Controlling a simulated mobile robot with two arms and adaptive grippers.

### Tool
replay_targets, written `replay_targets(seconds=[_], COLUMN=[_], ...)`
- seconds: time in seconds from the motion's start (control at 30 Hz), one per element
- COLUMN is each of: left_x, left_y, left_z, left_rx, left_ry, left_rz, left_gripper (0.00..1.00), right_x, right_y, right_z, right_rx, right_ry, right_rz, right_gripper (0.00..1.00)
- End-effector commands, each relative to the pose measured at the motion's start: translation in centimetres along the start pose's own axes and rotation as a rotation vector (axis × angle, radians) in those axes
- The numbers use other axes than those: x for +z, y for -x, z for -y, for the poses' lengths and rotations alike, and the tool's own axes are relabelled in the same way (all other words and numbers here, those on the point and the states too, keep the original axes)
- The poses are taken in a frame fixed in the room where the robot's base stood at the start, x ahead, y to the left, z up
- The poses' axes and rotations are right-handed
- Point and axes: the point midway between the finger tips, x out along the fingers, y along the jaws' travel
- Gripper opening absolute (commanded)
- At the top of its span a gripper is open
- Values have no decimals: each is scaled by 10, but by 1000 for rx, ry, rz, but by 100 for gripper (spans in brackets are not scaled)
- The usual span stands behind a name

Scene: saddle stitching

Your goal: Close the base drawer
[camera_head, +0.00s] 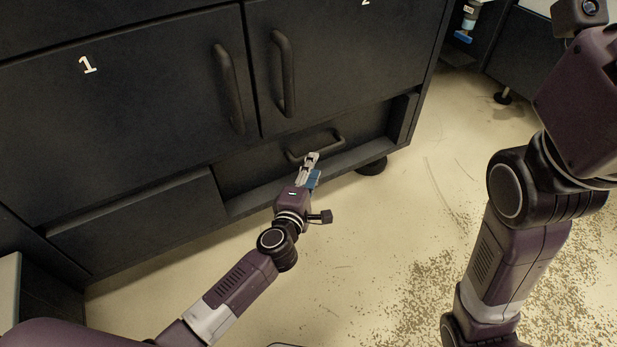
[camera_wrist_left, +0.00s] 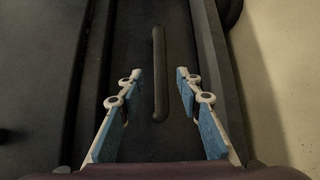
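The base drawer (camera_head: 265,163) is a black front low in the dark cabinet, set back from the panel to its left. Its black bar handle (camera_head: 315,146) lies just beyond my left gripper (camera_head: 310,162) in the head view. In the left wrist view, the handle (camera_wrist_left: 160,75) runs lengthwise up the middle. My left gripper (camera_wrist_left: 158,84) is open there, with its blue-padded fingers on either side of the handle's near end, apart from it and holding nothing. My right arm shows at the right of the head view, but its fingers are not seen.
Cabinet doors marked 1 (camera_head: 120,110) and 2 (camera_head: 350,50), with upright handles, are above the drawer. A ledge (camera_head: 345,163) runs below the drawer front. A round black foot (camera_head: 371,166) stands under the cabinet. The pale floor (camera_head: 360,235) is open in front, with scattered specks at right.

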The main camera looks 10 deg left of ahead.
Motion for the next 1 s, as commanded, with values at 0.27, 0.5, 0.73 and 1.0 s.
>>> replay_targets(seconds=[0.27, 0.5, 0.73, 1.0], left_x=[0, 0, 0, 11], left_y=[34, 39, 39, 43], left_z=[0, -1, -1, -12], left_rx=[0, 1, 1, 36], left_ry=[-1, -1, -1, -28], left_rz=[0, 0, 0, 41], left_gripper=[33, 33, 33, 33], right_x=[0, 0, 0, 19], right_y=[0, 0, 0, 8], right_z=[0, 0, 0, -2], right_rx=[0, 0, 0, 7], right_ry=[0, 0, 0, 2], right_rz=[1, 1, 1, 78], right_gripper=[0, 0, 0, 0])
